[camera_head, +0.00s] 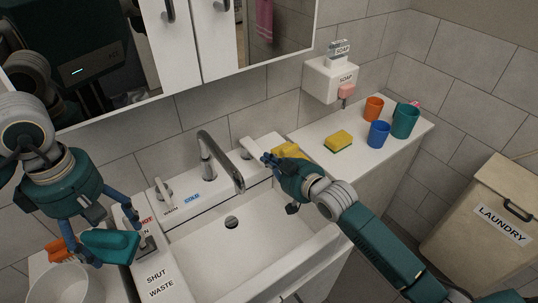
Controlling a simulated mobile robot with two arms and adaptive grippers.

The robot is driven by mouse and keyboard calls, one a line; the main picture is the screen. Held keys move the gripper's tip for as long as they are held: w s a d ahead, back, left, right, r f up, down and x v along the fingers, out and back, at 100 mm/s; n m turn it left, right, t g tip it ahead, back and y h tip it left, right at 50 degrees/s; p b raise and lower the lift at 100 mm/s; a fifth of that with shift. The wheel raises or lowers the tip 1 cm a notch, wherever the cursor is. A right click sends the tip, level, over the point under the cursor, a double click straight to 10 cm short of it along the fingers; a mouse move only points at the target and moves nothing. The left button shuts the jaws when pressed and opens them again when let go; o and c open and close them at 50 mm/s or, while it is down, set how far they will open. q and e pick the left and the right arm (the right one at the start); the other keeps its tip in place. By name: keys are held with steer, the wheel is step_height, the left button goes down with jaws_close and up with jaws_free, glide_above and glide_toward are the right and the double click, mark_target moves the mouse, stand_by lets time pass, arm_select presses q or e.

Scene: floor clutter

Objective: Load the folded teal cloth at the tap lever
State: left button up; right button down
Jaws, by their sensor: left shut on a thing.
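My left gripper (98,236) is at the lower left, shut on the folded teal cloth (110,246), above the counter left of the sink. A white tap lever (163,192) stands at the left of the chrome tap (215,160), near a COLD label. A second pale lever (250,146) is right of the tap. My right gripper (268,160) is just beside this lever, over the sink's back right corner. Its fingers are small and bunched, and I cannot tell whether they are open or touch the lever. A yellow thing (287,150) is partly hidden behind it.
A white bowl (62,287) and an orange thing (58,250) are below the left gripper. The sink basin (235,250) looks empty. A yellow sponge (338,141) and orange (373,108), blue (379,135) and teal (405,121) cups stand on the right counter. A laundry bin (480,235) is far right.

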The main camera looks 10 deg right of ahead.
arm_select(q)
steer(key=r+p, duration=0.4)
steer(key=shift+s+r+p, duration=0.3)
steer(key=shift+p, duration=0.1)
steer(key=shift+s+f+b, duration=0.2)
steer(key=shift+f+b, duration=0.45)
steer(key=shift+b, duration=0.05)
steer(key=shift+w+f+b, duration=0.1)
steer(key=shift+f+b, duration=0.6)
steer(key=shift+f, duration=0.05)
arm_select(e)
steer(key=s+d+r, duration=0.3)
steer(key=s+r, duration=0.3)
steer(key=s, duration=0.3)
steer(key=shift+d+r, duration=0.2)
steer(key=shift+d, duration=0.15)
